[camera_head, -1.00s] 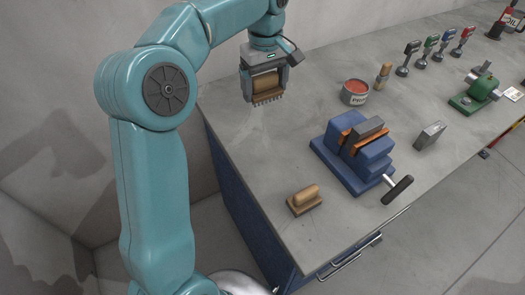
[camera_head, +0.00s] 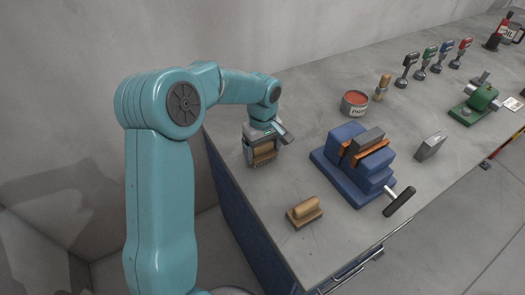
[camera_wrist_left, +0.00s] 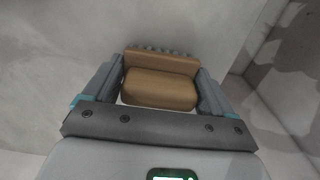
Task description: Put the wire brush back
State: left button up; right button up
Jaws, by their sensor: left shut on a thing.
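The wire brush (camera_head: 263,153) has a tan wooden handle and block. My left gripper (camera_head: 262,156) is shut on it, over the grey bench top (camera_head: 235,125) near its left edge. I cannot tell whether the brush touches the bench. In the left wrist view the brush (camera_wrist_left: 160,88) sits between the two fingers, with grey bristles along the far side of its block. My right gripper is out of view.
A wooden block with a rounded handle (camera_head: 305,212) lies near the bench's front left edge. A blue vise (camera_head: 345,175) stands right of it, its handle (camera_head: 399,201) sticking out. A paint can (camera_head: 354,104) and a small brush (camera_head: 382,87) stand behind. Bare bench surrounds my gripper.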

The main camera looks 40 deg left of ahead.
pick_arm(q)
jog(key=shift+f, duration=0.5)
jog(key=shift+f, duration=0.1)
jog(key=o, duration=0.8)
jog(key=shift+r, duration=0.35)
notch_tip(320, 180, up, 12)
jog(key=shift+f, duration=0.15)
jog(key=shift+f, duration=0.1)
jog(key=shift+s, duration=0.1)
